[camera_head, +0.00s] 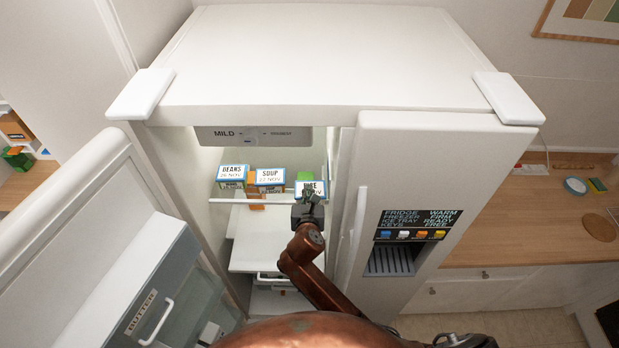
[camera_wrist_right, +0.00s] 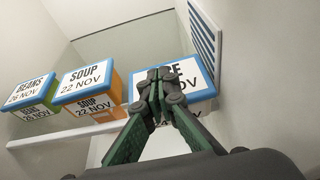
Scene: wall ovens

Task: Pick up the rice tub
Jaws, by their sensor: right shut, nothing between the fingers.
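The rice tub (camera_head: 318,185) stands at the right end of the upper fridge shelf, its white label partly hidden by my right gripper (camera_head: 309,194). In the right wrist view the rice tub (camera_wrist_right: 203,80) has a blue-rimmed lid, and its label reads partly "CE" and "NOV". My right gripper (camera_wrist_right: 158,78) is shut and empty, its green fingers together in front of the tub's lid and label. I cannot tell whether the fingertips touch the tub. My left gripper is not in view.
A soup tub (camera_head: 270,176) and a beans tub (camera_head: 232,171) stand left of the rice tub on the shelf (camera_wrist_right: 60,136). A vented wall panel (camera_wrist_right: 205,38) is close on the right. The left fridge door (camera_head: 75,225) is open; the right door (camera_head: 415,165) stands beside my arm.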

